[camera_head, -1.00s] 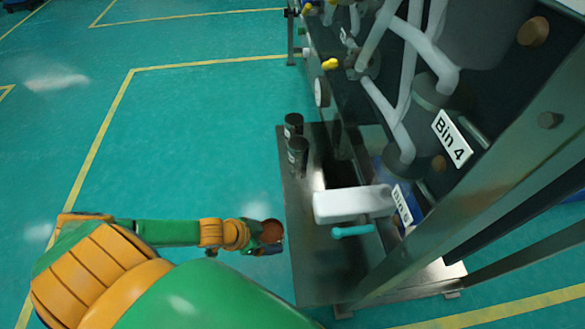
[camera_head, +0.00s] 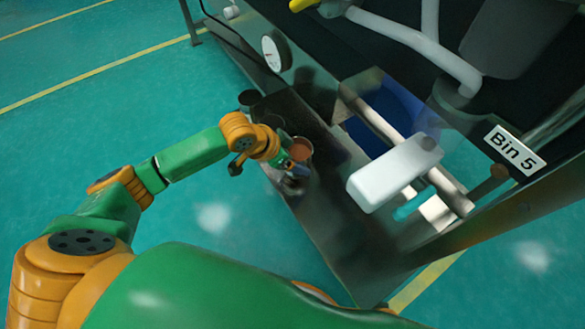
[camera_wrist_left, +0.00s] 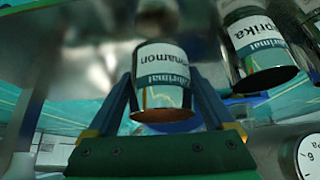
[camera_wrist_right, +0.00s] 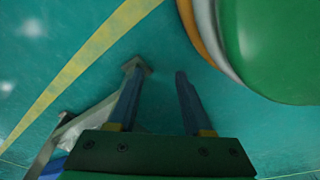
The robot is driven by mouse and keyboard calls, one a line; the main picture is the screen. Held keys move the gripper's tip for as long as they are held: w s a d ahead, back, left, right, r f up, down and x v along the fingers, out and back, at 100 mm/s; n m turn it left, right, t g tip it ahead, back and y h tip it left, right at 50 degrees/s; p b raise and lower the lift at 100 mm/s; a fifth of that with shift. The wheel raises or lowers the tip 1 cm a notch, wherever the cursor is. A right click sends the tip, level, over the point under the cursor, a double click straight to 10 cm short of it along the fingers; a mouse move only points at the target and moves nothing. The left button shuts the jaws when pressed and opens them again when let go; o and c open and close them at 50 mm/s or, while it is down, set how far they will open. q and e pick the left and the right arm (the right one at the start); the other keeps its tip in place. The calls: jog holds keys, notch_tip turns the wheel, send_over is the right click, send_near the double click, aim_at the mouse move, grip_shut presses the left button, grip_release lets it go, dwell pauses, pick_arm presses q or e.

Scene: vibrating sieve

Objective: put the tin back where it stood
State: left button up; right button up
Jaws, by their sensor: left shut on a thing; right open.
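The tin labelled Cinnamon (camera_wrist_left: 160,72) is held between the fingers of my left gripper (camera_wrist_left: 160,105). I cannot tell whether the tin touches the shelf. A tin labelled Paprika (camera_wrist_left: 262,50) stands close beside it in the left wrist view. My right gripper (camera_wrist_right: 160,80) is open and empty over the green floor, and is not seen in the head view.
A dark tin (camera_head: 249,99) stands at the shelf's far end, with another partly hidden by my wrist. A gauge (camera_head: 271,53) is on the machine front. The near part of the shelf is bare.

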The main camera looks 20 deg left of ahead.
pick_arm(q)
notch_tip(320, 180, down, 2)
jog(key=shift+f+b, duration=0.25)
jog(key=shift+b, duration=0.05)
jog(key=shift+f, duration=0.3)
jog(key=o, duration=1.3)
jog(key=shift+c, duration=0.2)
jog(key=shift+a+r, duration=0.1)
jog(key=shift+r, duration=0.2)
jog(key=p+v, duration=0.4)
jog(key=v, duration=0.3)
pick_arm(e)
jog(key=shift+s+d+r, duration=0.1)
jog(key=shift+s+d, duration=0.7)
jog(key=shift+s, duration=0.15)
pick_arm(q)
jog(key=shift+s, duration=0.1)
